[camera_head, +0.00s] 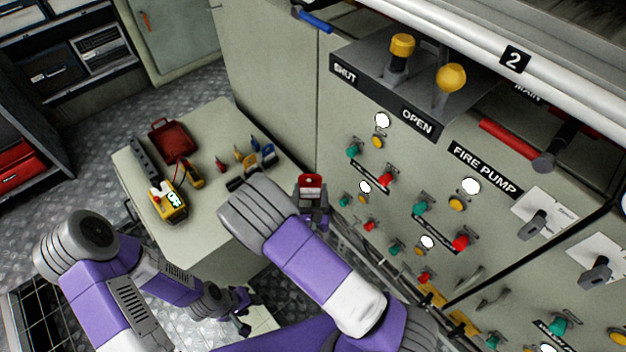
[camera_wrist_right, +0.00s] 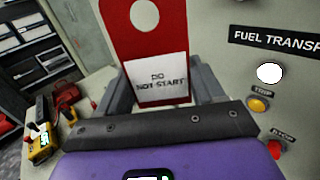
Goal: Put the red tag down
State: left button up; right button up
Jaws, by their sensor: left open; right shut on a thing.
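The red tag (camera_head: 311,181) is upright in my right gripper (camera_head: 312,205), in front of the grey control panel. In the right wrist view the tag (camera_wrist_right: 148,42) stands large between the two fingers, with a hole near its top and a white label reading "DO NOT START". My right gripper is shut on it, and the tag is clear of the bench top. My left gripper (camera_head: 243,312) is open and empty, low in front of the bench; its fingertips are small and partly dark.
The grey bench (camera_head: 205,210) carries a red case (camera_head: 170,138), a yellow meter (camera_head: 170,203) and several small tools. Its near part is bare. The control panel (camera_head: 400,180) with knobs, buttons and levers rises close on the right. A red toolbox (camera_head: 18,165) is on the left shelf.

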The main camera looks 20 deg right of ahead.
pick_arm(q)
jog(key=shift+c, duration=0.8)
jog(key=w+r+m+t+h, duration=0.4)
jog(key=w+r+m+t, duration=0.3)
jog(key=w+r, duration=0.8)
jog(key=w+d+r+m+t+h, duration=0.1)
jog(key=w+d+r+m+h, duration=0.15)
jog(key=r+m+h, duration=0.9)
jog(key=w+d+r+n+y, duration=0.3)
jog(key=w+d+n+y, duration=0.1)
jog(key=d, duration=0.6)
jog(key=shift+w+d, duration=0.35)
jog(key=shift+w, duration=0.1)
pick_arm(e)
jog(key=w+a+r+n+g+y, duration=0.1)
jog(key=w+a+n+y, duration=0.2)
jog(key=a+n+y, duration=0.7)
jog(key=a+y, duration=0.3)
jog(key=y, duration=0.2)
jog(key=shift+w+a+r, duration=0.15)
jog(key=shift+r, duration=0.15)
